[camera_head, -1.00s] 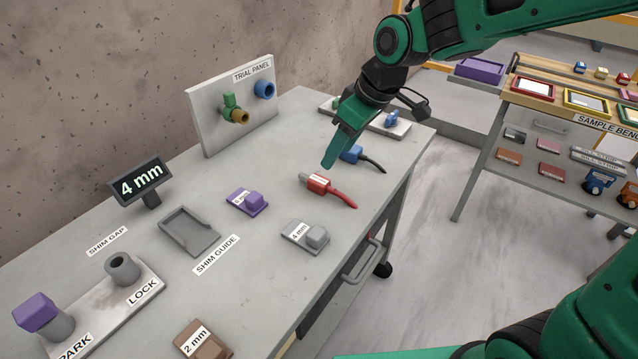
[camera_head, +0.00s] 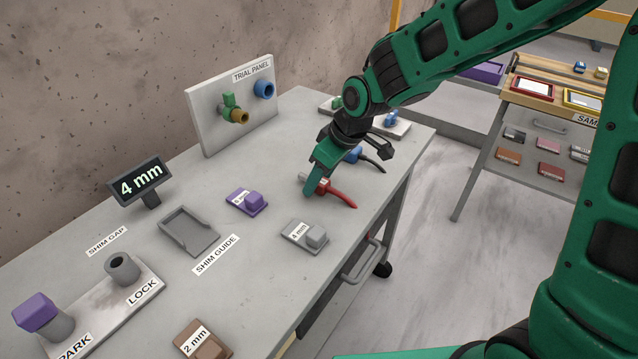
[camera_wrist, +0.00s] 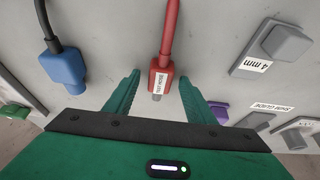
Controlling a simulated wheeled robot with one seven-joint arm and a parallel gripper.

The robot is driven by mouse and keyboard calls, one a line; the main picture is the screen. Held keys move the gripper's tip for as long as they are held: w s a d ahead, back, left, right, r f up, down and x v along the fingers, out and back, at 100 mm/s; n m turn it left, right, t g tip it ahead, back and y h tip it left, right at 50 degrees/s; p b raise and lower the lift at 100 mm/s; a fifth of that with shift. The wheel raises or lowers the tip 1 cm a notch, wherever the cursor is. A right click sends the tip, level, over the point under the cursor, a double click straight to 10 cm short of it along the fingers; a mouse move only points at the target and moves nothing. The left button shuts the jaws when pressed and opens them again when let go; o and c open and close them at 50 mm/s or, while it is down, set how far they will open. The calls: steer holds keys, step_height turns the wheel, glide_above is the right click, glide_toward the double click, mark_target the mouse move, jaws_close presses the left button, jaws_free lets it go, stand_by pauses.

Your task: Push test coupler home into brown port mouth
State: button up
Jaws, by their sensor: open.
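The red test coupler (camera_head: 324,187) with its red cable lies on the bench. It also shows in the wrist view (camera_wrist: 162,75), label facing up, between the fingers. My gripper (camera_head: 312,184) is low over it, partly hiding it in the head view. In the wrist view my gripper (camera_wrist: 163,85) is open, one finger on each side of the coupler, with a gap visible on both sides. The brown port mouth (camera_head: 242,117) sticks out of the upright trial panel (camera_head: 205,118), below a green valve handle (camera_head: 229,101).
A blue port (camera_head: 264,90) is on the same panel. A blue coupler (camera_wrist: 63,68) with a dark cable lies beside the red one. Shim blocks (camera_head: 306,234), a shim guide (camera_head: 190,232) and a 4 mm display (camera_head: 141,183) occupy the bench. Bare bench lies between coupler and panel.

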steer(key=c, duration=1.2)
